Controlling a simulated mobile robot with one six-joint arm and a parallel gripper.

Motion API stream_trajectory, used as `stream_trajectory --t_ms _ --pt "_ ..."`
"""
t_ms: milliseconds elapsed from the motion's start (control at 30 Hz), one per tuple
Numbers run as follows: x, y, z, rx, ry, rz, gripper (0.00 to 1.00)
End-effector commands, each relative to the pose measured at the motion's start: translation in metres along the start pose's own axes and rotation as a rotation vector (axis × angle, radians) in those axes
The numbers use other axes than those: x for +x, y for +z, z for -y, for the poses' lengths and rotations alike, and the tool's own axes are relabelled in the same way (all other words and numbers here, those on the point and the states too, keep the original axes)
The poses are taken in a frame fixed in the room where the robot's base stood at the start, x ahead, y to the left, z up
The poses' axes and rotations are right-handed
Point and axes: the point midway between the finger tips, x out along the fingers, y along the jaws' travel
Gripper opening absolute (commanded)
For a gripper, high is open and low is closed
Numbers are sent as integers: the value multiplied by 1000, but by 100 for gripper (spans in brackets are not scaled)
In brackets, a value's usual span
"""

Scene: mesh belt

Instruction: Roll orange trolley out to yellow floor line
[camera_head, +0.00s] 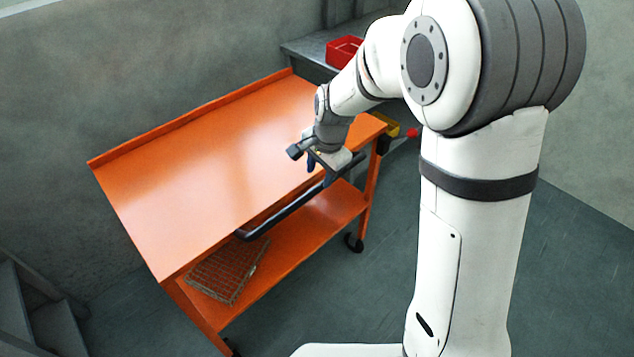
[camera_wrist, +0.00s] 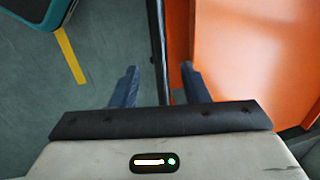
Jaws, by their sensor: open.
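The orange trolley (camera_head: 215,165) stands along the grey wall in the head view. Its black handle bar (camera_head: 285,215) runs along its near side. My gripper (camera_head: 322,172) is over the bar's far end, with fingers pointing down. In the wrist view, my gripper (camera_wrist: 159,72) is open, one finger on each side of the handle bar (camera_wrist: 157,40); whether the fingers reach down around it I cannot tell. The trolley's orange surface (camera_wrist: 255,60) fills the right side. The yellow floor line (camera_wrist: 70,55) shows on the floor at left. It is not visible in the head view.
A wire mesh piece (camera_head: 228,270) lies on the trolley's lower shelf. A red bin (camera_head: 343,51) sits on a grey bench behind. A yellow and red item (camera_head: 392,129) is beside the trolley's far end. Grey steps (camera_head: 45,315) stand at lower left. Floor before the trolley is clear.

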Motion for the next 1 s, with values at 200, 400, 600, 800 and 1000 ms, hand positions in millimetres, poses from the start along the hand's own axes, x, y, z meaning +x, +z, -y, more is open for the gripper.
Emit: stream_trajectory --t_ms 200,400,600,800,1000 --pt "37 0 -1 -1 3 2 41" --pt "55 0 -1 -2 2 1 41" --pt "57 0 -1 -2 1 0 41" --pt "57 0 -1 -2 1 0 33" --pt "57 0 -1 -2 0 0 17"
